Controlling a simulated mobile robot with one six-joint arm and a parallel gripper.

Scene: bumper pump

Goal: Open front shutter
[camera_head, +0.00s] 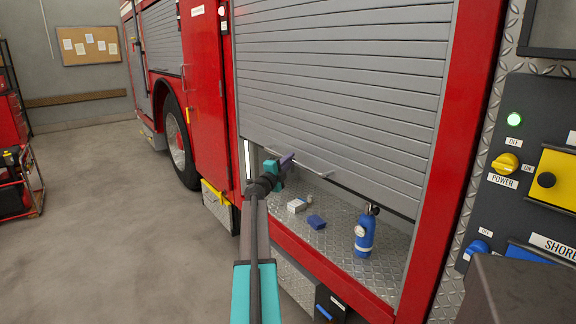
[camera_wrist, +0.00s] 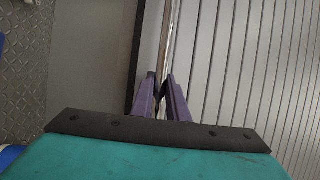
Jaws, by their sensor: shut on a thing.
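The front shutter (camera_head: 340,80) is a grey slatted roller door on the red truck. It is partly raised, with its bottom edge slanting across the view above an open compartment. A thin metal bar handle (camera_head: 312,168) runs along its lower edge. My gripper (camera_head: 288,160) is at the left end of the handle, with its purple fingers shut on it. In the wrist view the fingers (camera_wrist: 163,90) close around the bar (camera_wrist: 167,40), and the shutter slats (camera_wrist: 260,70) fill the right side.
The compartment floor (camera_head: 335,240) is diamond plate. A control panel (camera_head: 520,190) with a yellow knob stands at the right. Open floor (camera_head: 100,220) lies to the left.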

